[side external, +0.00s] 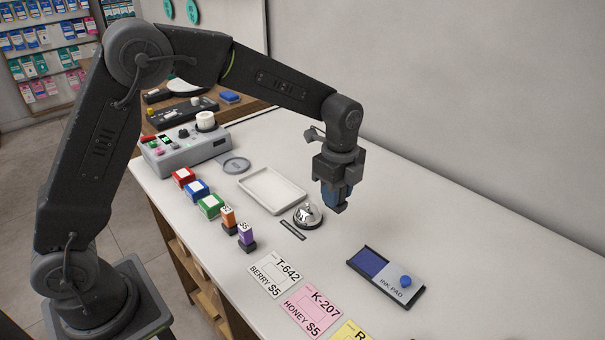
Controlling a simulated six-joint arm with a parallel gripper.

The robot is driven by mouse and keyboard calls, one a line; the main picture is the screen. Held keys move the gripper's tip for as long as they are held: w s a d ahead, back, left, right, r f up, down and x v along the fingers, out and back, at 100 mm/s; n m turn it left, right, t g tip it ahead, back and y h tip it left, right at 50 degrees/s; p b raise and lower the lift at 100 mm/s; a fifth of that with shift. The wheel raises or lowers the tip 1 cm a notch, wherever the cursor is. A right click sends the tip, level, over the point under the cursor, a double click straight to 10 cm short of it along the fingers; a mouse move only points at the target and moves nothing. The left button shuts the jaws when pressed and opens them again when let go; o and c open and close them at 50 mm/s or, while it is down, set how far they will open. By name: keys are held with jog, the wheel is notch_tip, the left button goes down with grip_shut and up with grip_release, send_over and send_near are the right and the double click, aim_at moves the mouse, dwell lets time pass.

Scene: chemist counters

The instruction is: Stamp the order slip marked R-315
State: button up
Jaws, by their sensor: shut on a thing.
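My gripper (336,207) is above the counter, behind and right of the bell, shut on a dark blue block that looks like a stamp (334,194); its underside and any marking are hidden. A yellow slip (350,332) is cut off by the bottom edge; only an "R" shows, so its full code cannot be read. A pink slip, K-207 HONEY S5 (311,313), and a white slip, T-642 BERRY S5 (275,274), lie beside it. The ink pad (386,276) lies open to the right, with a dark blue pad surface and a blue knob.
A silver bell (308,214) and white tray (272,191) stand left of my gripper. Orange (228,215) and purple (246,233) stamps stand near the front edge, beside red, blue and green blocks (210,206). A grey machine (185,150) is farther back.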

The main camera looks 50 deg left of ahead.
jog(key=d+f, duration=0.2)
jog(key=d, duration=0.9)
jog(key=shift+a+f, duration=0.1)
jog(key=shift+f, duration=2.75)
jog(key=shift+f, duration=0.5)
notch_tip(320, 180, up, 7)
